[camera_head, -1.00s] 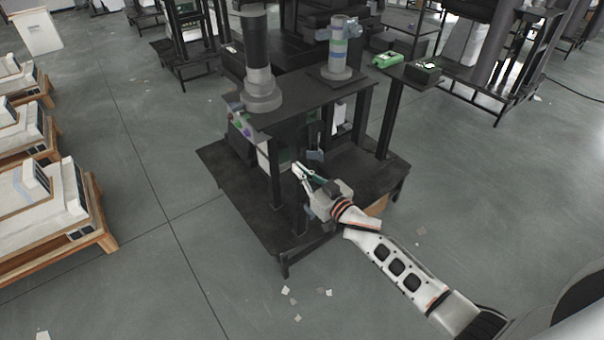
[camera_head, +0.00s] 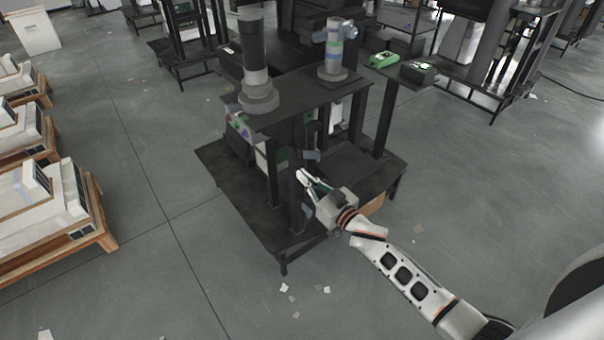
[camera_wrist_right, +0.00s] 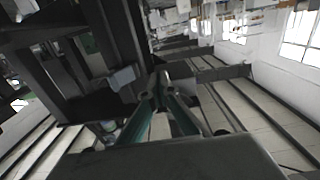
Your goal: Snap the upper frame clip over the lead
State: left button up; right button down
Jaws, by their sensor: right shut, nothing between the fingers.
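My right gripper (camera_head: 301,175) is shut and empty, in front of a dark upright post of the black frame. Its two fingers also show in the right wrist view (camera_wrist_right: 163,80), with the tips together. A small blue-grey piece (camera_head: 311,155), perhaps the upper clip, sits on the frame just above and beyond the fingertips. A similar piece shows in the right wrist view (camera_wrist_right: 122,78), left of the fingertips and apart from them. Another blue-grey piece (camera_head: 308,211) is lower, near the post's foot. I cannot make out the lead. My left gripper is not in view.
The black frame (camera_head: 240,192) has a top plate (camera_head: 300,100) bearing a dark cylinder (camera_head: 253,50) and a grey banded cylinder (camera_head: 334,50). Green devices (camera_head: 382,59) stand on a side shelf. White units on wooden pallets (camera_head: 50,262) are at left.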

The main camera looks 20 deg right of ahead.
aim_at(319, 159)
jog(key=shift+s+d, duration=0.15)
jog(key=shift+s, duration=0.25)
jog(key=shift+w+d, duration=0.5)
jog(key=shift+d, duration=0.8)
jog(key=shift+w+d, duration=0.45)
jog(key=shift+d, duration=0.9)
jog(key=shift+w+d, duration=0.5)
jog(key=shift+d, duration=0.8)
jog(key=shift+w+a, duration=0.1)
jog(key=shift+w, duration=0.1)
jog(key=shift+w+a, duration=0.1)
jog(key=shift+w, duration=0.2)
jog(key=shift+w, duration=0.1)
